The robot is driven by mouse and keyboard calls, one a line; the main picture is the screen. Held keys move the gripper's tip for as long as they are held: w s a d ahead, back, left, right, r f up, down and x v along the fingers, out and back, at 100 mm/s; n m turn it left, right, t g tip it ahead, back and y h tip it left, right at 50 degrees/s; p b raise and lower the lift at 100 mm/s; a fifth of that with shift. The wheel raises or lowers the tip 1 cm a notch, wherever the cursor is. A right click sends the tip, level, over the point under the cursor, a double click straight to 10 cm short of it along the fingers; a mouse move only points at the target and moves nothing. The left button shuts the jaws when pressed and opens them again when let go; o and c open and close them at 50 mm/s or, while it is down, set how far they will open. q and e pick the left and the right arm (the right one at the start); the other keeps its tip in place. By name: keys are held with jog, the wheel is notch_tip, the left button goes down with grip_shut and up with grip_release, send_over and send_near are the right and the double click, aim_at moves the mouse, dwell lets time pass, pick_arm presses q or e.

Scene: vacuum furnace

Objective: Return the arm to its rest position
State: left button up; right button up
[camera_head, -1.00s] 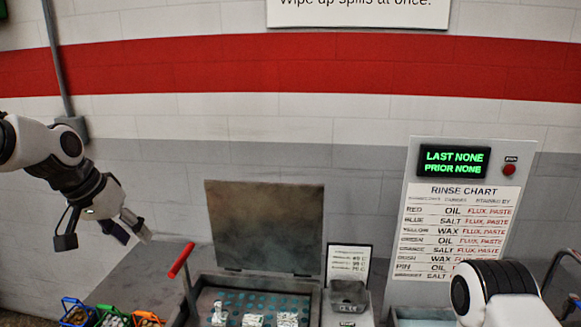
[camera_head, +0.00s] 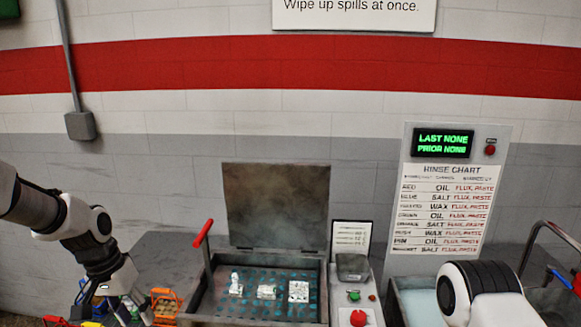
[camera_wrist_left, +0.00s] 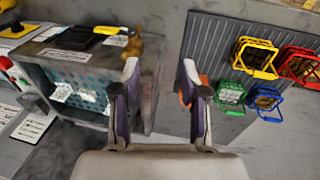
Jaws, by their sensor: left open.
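My left arm comes in from the left in the head view. Its gripper (camera_head: 108,308) hangs low, in front of the coloured baskets, and partly covers them. In the left wrist view the gripper (camera_wrist_left: 159,72) has its two purple-lined fingers wide apart, with nothing between them. It is open and clear of the furnace and the baskets. A white and black link of my other arm shows at the lower right of the head view; its gripper is not seen.
The open furnace box (camera_head: 205,297) has its lid (camera_head: 277,205) raised, a red-tipped lever (camera_head: 203,233) and several silvery pieces inside. A rinse chart (camera_head: 447,205) stands right.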

pick_arm(q)
jog(key=s+d+f+g+b, duration=0.2)
jog(key=s+f, duration=0.5)
jog(key=f, duration=0.6)
jog(key=s+d+f+g+b, duration=0.25)
jog(key=s+f, duration=0.35)
jog(key=f, duration=0.6)
jog(key=s+d+f+y+b, duration=0.1)
jog(key=s+f+b, duration=0.1)
jog(key=s+f, duration=0.7)
jog(key=s+f+y+b, duration=0.1)
jog(key=s+f+b, duration=0.1)
jog(key=s+f, duration=0.65)
jog(key=w+r+t, duration=0.1)
jog(key=t, duration=0.1)
jog(key=w+r+n+t, duration=0.1)
jog(key=t, duration=0.1)
jog(key=shift+r, duration=0.3)
jog(key=shift+d, duration=0.1)
